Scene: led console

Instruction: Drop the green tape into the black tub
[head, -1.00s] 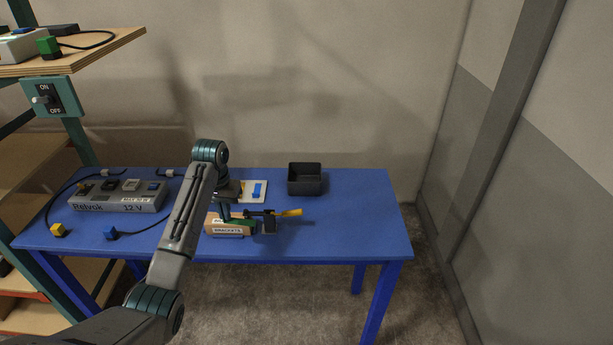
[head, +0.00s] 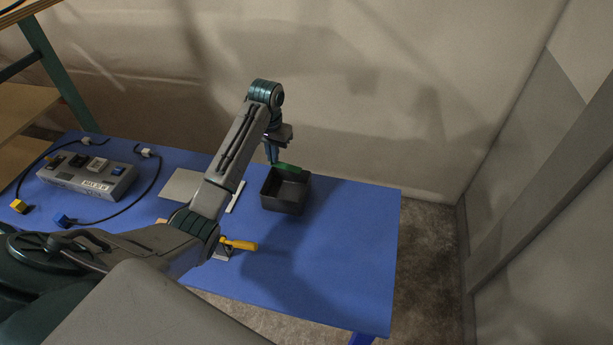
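The black tub (head: 284,206) stands on the blue table, right of my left arm in the head view. My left gripper (head: 272,160) points down at the tub's back left edge. It is shut on the green tape (head: 287,168), which shows at its fingertips over the back part of the tub. The tape looks to be above the rim; the exact gap cannot be told. My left forearm hides part of the table. My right gripper is not in view.
A yellow-handled tool (head: 238,244) lies near my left arm, partly hidden. A grey switch box (head: 88,178) with cables and a yellow and a blue plug is at the left. A pale flat board (head: 182,186) lies behind my arm. The table (head: 340,250) is clear right of the tub.

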